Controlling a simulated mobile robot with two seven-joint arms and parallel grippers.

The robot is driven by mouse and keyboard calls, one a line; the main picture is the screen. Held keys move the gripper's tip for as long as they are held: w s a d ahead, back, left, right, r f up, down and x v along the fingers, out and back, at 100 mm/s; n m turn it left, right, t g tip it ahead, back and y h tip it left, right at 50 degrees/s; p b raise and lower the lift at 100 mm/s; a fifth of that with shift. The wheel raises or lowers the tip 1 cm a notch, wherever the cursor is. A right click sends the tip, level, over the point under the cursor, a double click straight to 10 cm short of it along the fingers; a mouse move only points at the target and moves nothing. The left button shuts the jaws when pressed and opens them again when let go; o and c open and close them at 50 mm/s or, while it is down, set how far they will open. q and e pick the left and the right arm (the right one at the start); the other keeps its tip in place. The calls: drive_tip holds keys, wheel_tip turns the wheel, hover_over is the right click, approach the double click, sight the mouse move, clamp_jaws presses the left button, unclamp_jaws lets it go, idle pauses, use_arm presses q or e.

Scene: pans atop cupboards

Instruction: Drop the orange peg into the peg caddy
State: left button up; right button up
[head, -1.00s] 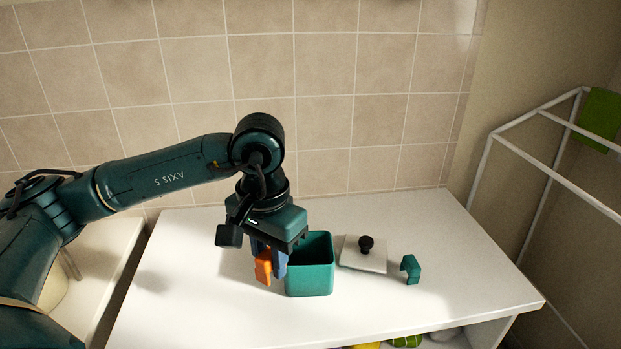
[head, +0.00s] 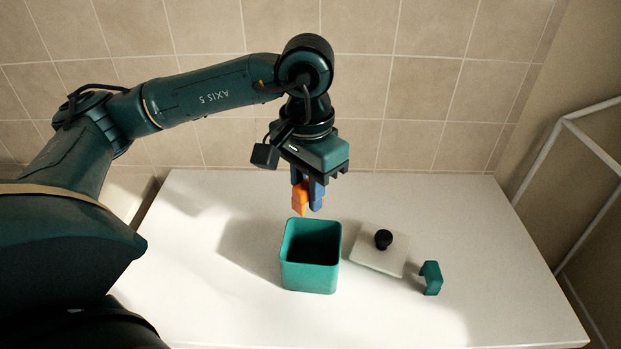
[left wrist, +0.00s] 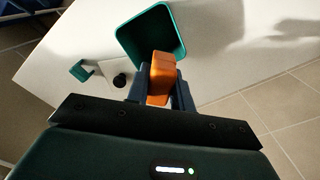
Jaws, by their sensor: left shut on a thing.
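My left gripper (head: 308,192) is shut on the orange peg (head: 299,198) and holds it in the air. In the head view the peg shows just above the far rim of the peg caddy (head: 312,279), a teal open-topped square box on the white counter. The inside of the caddy looks dark and I see nothing in it. In the left wrist view the peg (left wrist: 161,76) sits between the blue fingers, and its tip overlaps the near edge of the caddy (left wrist: 128,35). My right gripper is not in view.
A pale square lid with a black knob (head: 380,248) lies right of the caddy on the white counter (head: 420,325). A small teal bracket-shaped piece (head: 431,277) stands farther right. A tiled wall (head: 430,90) is behind, and a white metal frame (head: 590,145) is at right.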

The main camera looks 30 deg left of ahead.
use_arm(q)
wheel_tip(320, 180, down, 4)
drive_tip(key=shift+w+r+b, duration=0.1)
drive_tip(key=shift+b, duration=0.45)
drive_tip(key=o, duration=1)
drive_tip(key=shift+o, duration=0.2)
wheel_tip(320, 180, up, 13)
drive_tip(key=shift+r, duration=0.1)
